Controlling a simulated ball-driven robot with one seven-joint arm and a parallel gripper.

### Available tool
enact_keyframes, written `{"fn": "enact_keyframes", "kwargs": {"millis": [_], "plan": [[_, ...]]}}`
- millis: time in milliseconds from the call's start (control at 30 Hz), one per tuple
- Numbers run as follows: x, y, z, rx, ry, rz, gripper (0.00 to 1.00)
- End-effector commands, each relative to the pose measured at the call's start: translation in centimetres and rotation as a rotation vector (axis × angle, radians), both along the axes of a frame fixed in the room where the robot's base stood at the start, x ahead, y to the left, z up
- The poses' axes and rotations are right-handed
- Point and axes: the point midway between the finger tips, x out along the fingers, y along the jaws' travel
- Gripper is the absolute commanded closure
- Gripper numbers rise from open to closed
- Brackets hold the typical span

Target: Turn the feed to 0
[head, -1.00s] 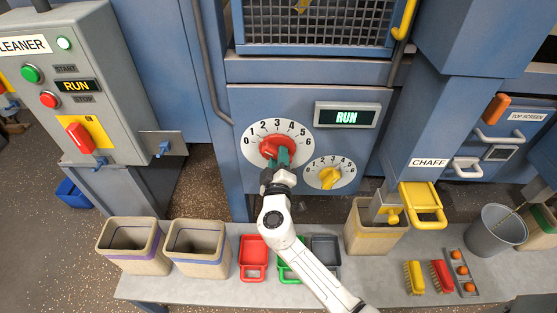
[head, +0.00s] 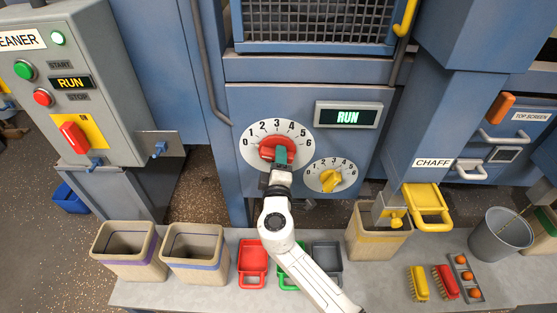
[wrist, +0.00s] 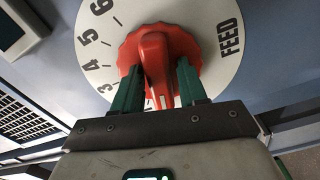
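The feed dial (head: 300,129) is a white disc marked 0 to 6 on the blue panel. Its red knob (head: 267,149) has a raised grip bar, lying roughly level in the head view. The wrist view shows the knob (wrist: 157,50), the FEED label and numbers 3 to 6. My gripper (head: 281,157) is at the knob. In the wrist view its green fingers (wrist: 158,85) lie on either side of the bar and appear closed on it. The bar's end points towards the low-number side. The exact number under it is hidden by my gripper.
A smaller dial with a yellow knob (head: 329,180) sits close at lower right. Below, a bench holds beige bins (head: 196,254), a red scoop (head: 252,262) and brushes (head: 445,282). A yellow-handled chaff slide (head: 428,205) is at right.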

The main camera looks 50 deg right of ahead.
Motion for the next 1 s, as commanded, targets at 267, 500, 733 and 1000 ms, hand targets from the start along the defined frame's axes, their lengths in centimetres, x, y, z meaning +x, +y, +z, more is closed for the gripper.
{"fn": "enact_keyframes", "kwargs": {"millis": [267, 500, 733, 1000], "plan": [[0.0, 0.0, 0.1, 0.0, -0.002, 0.0, 0.47], [-0.8, 1.1, -0.1, 0.002, -0.002, 0.003, 0.47], [-3.5, 4.5, -0.2, 0.001, -0.001, 0.003, 0.47], [-6.0, 7.7, -0.1, 0.0, -0.001, 0.002, 0.47]]}}
